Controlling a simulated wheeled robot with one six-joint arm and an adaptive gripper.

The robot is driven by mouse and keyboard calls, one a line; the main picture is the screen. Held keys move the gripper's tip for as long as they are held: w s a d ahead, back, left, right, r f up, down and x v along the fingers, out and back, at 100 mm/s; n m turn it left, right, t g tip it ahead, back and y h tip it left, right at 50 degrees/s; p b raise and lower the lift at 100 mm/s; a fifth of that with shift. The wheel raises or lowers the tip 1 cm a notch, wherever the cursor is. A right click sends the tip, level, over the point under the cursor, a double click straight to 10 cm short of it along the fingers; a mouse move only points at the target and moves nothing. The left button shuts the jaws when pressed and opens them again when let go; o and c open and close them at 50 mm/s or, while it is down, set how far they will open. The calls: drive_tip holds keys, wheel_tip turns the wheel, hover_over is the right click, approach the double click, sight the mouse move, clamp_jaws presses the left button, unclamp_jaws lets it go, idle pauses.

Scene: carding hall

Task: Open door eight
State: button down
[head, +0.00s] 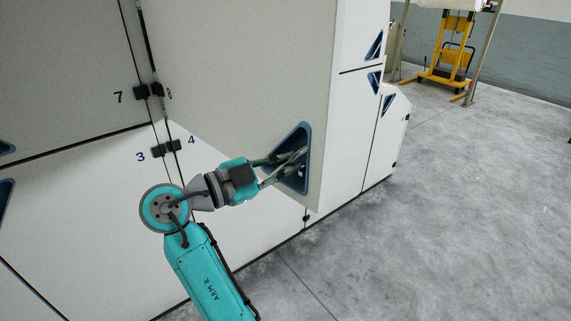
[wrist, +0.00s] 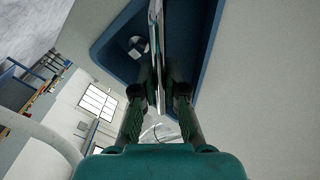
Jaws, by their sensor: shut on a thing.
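Door eight (head: 245,70) is a pale grey panel in the upper part of the machine front. It stands swung outward, its lower edge slanting out over the white panel below. Its number, by the hinge at its left, is partly covered. Near its free lower corner is a dark blue triangular recess (head: 303,135) with a metal grip inside. My gripper (head: 282,168) reaches into this recess from the left. In the wrist view the fingers (wrist: 159,88) are shut on the thin metal grip (wrist: 156,35), with the blue recess (wrist: 118,30) around it.
Door seven (head: 60,60) is flat at the left. The white lower panel (head: 225,220) is below door eight. More white panels with blue triangular recesses continue at the right. Grey floor (head: 430,220) is clear at the right. A yellow lifting truck (head: 447,65) stands far back.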

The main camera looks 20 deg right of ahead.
drive_tip(key=shift+f, duration=0.2)
drive_tip(key=c, duration=1.2)
unclamp_jaws()
drive_tip(key=shift+r, duration=0.1)
drive_tip(key=v, duration=1.2)
